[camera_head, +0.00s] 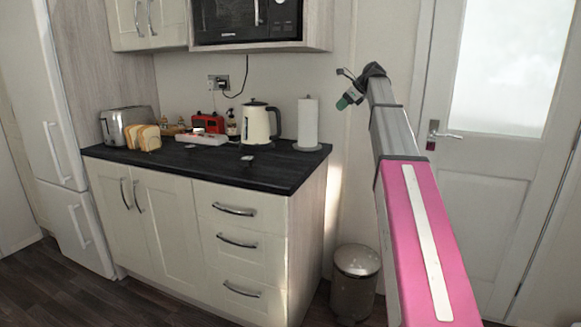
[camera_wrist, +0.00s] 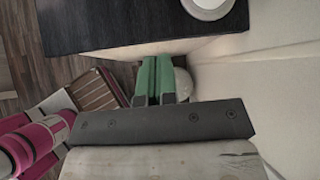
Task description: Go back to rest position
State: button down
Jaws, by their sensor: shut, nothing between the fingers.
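My gripper (camera_head: 344,102) is raised in the air at the end of my pink and grey arm, in front of the wall between the paper towel roll and the door in the head view. In the wrist view its green fingers (camera_wrist: 154,64) lie together side by side, shut with nothing between them. The gripper appears clear of the counter and touches nothing that I can see.
The dark counter (camera_head: 190,169) holds a toaster (camera_head: 120,125), bread (camera_head: 146,138), red radio (camera_head: 208,122), kettle (camera_head: 254,123) and paper towel roll (camera_head: 307,122). A microwave (camera_head: 245,20) hangs above. A bin (camera_head: 355,285) stands beside the cabinet. The door (camera_head: 480,200) is right.

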jog(key=s+a+f+n+g+h, duration=0.1)
jog(key=s+f+n, duration=0.25)
jog(key=f, duration=0.75)
jog(key=s+f+n+h, duration=0.15)
jog(key=s+f, duration=0.35)
jog(key=f, duration=0.6)
jog(key=s+a+f+n+g+h, duration=0.1)
jog(key=s+f+n, duration=0.3)
jog(key=f, duration=0.8)
jog(key=s+f+n+g+h, duration=0.2)
jog(key=s+f+n+h, duration=0.2)
jog(key=s+f+n, duration=0.8)
jog(key=s+f, duration=1.1)
jog(key=s, duration=0.1)
jog(key=shift+s+d+f+n, duration=0.15)
jog(key=shift+s+f+n, duration=0.1)
jog(key=shift+f+n, duration=0.15)
